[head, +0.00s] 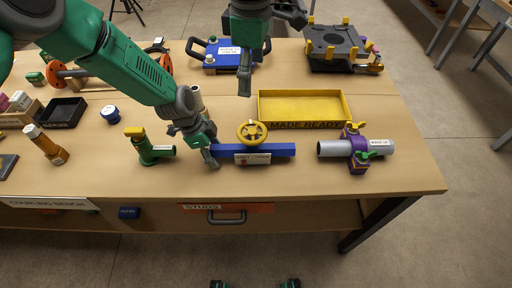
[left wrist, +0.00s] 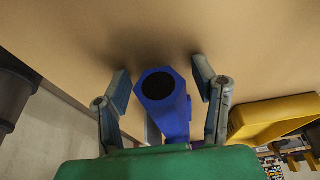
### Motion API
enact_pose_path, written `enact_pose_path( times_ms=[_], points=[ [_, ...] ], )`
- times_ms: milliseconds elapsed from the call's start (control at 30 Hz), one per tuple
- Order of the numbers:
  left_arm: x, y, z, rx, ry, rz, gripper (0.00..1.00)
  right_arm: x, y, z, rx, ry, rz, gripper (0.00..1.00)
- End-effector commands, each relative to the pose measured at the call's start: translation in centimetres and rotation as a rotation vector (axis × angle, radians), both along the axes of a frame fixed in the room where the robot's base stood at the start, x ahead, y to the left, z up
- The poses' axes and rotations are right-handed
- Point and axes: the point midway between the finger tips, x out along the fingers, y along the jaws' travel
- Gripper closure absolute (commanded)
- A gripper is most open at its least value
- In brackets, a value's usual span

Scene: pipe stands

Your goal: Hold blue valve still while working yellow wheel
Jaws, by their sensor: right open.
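The blue valve (head: 282,150) is a blue pipe lying on the bench, with a white label on its front. The yellow wheel (head: 251,131) sits on top of its middle. My left gripper (head: 211,154) is at the valve's left end. In the left wrist view the open left gripper (left wrist: 161,84) has one finger on each side of the blue valve's hollow end (left wrist: 176,112), with gaps showing. My right gripper (head: 245,82) is open and hangs above the bench behind the wheel, apart from it. Its fingertips overlap in the head view.
A yellow tray (head: 349,107) marked MADE READY stands behind and right of the valve. A grey pipe with a purple clamp (head: 357,147) lies to the right. A green pipe fitting (head: 146,150) stands to the left. The bench's front edge is close, with bare wood before the valve.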

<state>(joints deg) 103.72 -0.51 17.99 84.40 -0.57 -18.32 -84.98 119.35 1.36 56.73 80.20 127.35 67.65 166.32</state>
Motion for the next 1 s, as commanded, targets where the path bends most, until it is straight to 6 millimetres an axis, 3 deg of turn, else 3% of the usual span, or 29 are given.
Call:
enact_pose_path(
  times_ms=[367,800,1000],
  points=[
    [0.1,0.3,0.8,0.0,-0.002,0.002,0.47,0.0,0.0,-0.1,0.0,0.0,0.0,0.16],
    [0.2,2.9,9.0,-0.001,-0.002,0.001,0.47,0.0,0.0,-0.1,0.0,0.0,0.0,0.16],
    [0.2,3.5,10.9,-0.001,0.001,0.0,0.47,0.0,0.0,-0.1,0.0,0.0,0.0,0.16]
  ],
)
